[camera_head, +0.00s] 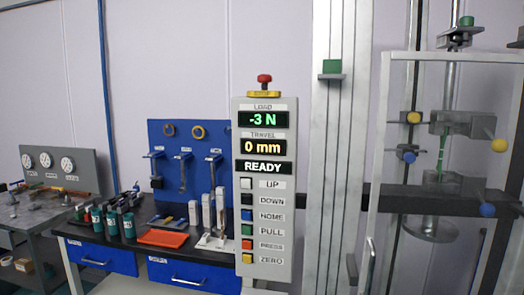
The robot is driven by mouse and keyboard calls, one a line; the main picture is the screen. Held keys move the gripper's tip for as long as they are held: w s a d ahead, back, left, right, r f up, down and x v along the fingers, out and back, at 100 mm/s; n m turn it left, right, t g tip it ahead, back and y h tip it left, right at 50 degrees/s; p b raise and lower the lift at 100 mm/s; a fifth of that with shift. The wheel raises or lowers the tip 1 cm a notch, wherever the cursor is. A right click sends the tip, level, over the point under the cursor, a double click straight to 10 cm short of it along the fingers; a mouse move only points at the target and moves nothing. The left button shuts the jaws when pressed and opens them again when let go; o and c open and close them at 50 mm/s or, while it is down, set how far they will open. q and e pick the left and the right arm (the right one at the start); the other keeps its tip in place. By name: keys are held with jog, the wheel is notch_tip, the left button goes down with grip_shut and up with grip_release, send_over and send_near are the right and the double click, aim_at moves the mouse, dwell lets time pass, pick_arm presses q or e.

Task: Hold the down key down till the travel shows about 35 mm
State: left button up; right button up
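The control panel (282,270) stands upright in the middle of the head view. Its load display (263,119) reads -3 N, its travel display (263,147) reads 0 mm, and the status display (263,167) reads READY. The down key (246,200) is a dark button beside the label DOWN, below the pale UP key (246,184) and above the blue HOME key (246,215). Nothing touches the keys. At the right, the testing machine holds a green specimen (441,155) between its upper and lower grips. Neither of my grippers is in view.
A red stop button (264,79) on a yellow base tops the panel. A workbench (150,212) with blue drawers, bottles and a red tray stands left of it. A clear guard with a pale frame (386,120) stands before the machine's grips. The space before the panel looks free.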

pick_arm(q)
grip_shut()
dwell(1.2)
